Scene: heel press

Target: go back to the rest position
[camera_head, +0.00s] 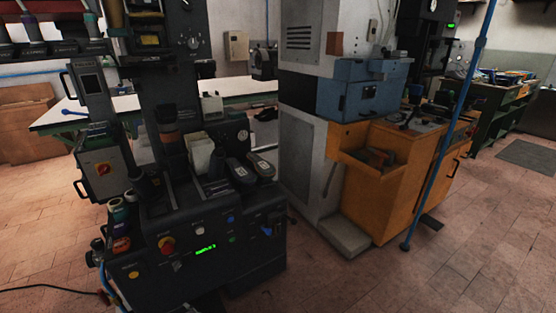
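Neither my left nor my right gripper shows in the head view. The heel press (185,265) is a dark machine at the left of the middle. Its front panel carries several knobs, a red button (166,244) and a green lit display (206,249). Two dark shoe-like forms (252,168) lie side by side on its top right. I cannot tell what they rest on.
An orange cabinet (400,190) with an open top bin and a blue box (362,92) stand right of the press. A blue pole (445,145) rises in front of the cabinet. A white table (120,107) is behind the press. Tiled floor is clear at the lower right.

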